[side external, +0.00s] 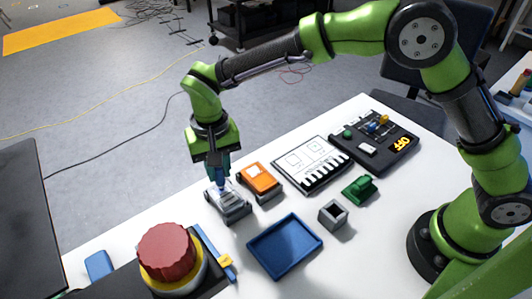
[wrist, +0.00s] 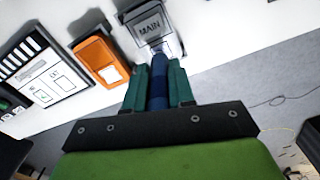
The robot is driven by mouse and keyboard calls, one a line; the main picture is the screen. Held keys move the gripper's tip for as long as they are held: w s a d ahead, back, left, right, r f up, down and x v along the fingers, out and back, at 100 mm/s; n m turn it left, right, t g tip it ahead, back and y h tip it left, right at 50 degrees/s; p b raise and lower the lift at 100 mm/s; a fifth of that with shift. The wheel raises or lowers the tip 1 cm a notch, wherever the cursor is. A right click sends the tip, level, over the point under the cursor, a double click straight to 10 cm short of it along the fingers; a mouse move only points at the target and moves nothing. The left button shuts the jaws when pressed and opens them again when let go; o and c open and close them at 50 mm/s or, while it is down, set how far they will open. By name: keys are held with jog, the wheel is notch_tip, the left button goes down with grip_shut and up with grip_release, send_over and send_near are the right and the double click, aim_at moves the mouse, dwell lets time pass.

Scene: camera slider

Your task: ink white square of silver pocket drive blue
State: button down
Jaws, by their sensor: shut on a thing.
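The silver pocket drive (side external: 232,208) lies on the white table left of the orange drive; in the wrist view it carries the label MAIN (wrist: 150,28). Its white square (wrist: 174,48) shows in part beside the pen, which hides the rest; I cannot tell whether there is ink on it. My gripper (wrist: 158,92) is shut on a blue marker (wrist: 158,78). In the side view my gripper (side external: 219,172) is above the silver drive with the marker pointing down at its far end. I cannot tell whether the tip touches.
The orange drive (side external: 260,181) sits close on the right. A white sheet (side external: 312,165), a black panel marked OFF (side external: 388,150), a green block (side external: 359,189), a grey hollow cube (side external: 333,215), a blue tray (side external: 285,268) and a red knob (side external: 167,252) stand around.

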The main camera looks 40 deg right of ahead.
jog(key=shift+d, duration=0.45)
jog(key=shift+a, duration=0.15)
jog(key=shift+a, duration=0.95)
notch_tip(320, 180, up, 7)
dwell(0.4)
